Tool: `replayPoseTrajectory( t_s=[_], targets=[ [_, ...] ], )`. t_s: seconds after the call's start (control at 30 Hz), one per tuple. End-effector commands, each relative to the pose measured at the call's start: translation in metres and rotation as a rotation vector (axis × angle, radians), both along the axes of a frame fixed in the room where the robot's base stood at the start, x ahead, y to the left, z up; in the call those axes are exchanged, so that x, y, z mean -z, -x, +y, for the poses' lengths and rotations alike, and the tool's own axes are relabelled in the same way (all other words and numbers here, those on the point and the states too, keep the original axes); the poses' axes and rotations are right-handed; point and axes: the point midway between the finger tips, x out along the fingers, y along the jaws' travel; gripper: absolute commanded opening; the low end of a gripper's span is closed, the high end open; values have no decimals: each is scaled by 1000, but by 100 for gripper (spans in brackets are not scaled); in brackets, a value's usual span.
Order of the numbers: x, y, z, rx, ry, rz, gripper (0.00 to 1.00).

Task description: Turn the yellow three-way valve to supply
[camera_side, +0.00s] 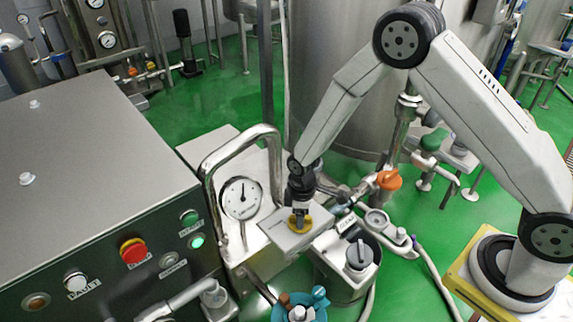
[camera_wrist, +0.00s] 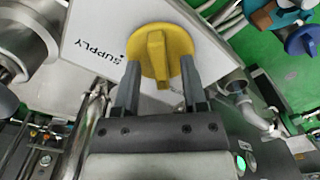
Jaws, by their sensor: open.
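The yellow three-way valve (camera_wrist: 160,55) is a round knob with a raised grip bar, on a light panel. The word SUPPLY (camera_wrist: 92,48) is printed on the panel beside it, with a small dot near the knob. In the side view the yellow knob (camera_side: 299,224) sits on top of a grey box, directly below my gripper (camera_side: 299,210). My gripper (camera_wrist: 160,85) is open, its two dark fingers on either side of the yellow knob. Whether the fingers touch it cannot be told. The knob's bar runs roughly along the fingers' direction in the wrist view.
A pressure gauge (camera_side: 241,198) and a bent steel pipe (camera_side: 207,165) stand left of the valve. A grey knob (camera_side: 359,254) on a round housing is to the right. An orange valve (camera_side: 388,180) is behind it. A control cabinet with a red button (camera_side: 133,251) is at left.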

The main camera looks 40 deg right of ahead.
Motion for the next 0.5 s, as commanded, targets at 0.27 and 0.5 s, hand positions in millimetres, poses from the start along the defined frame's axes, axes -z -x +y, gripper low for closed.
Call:
replayPoseTrajectory(
  t_s=[0.27,0.5],
  targets=[
    [2,0,0,0,0,0,54],
    [2,0,0,0,0,0,0]
  ],
)
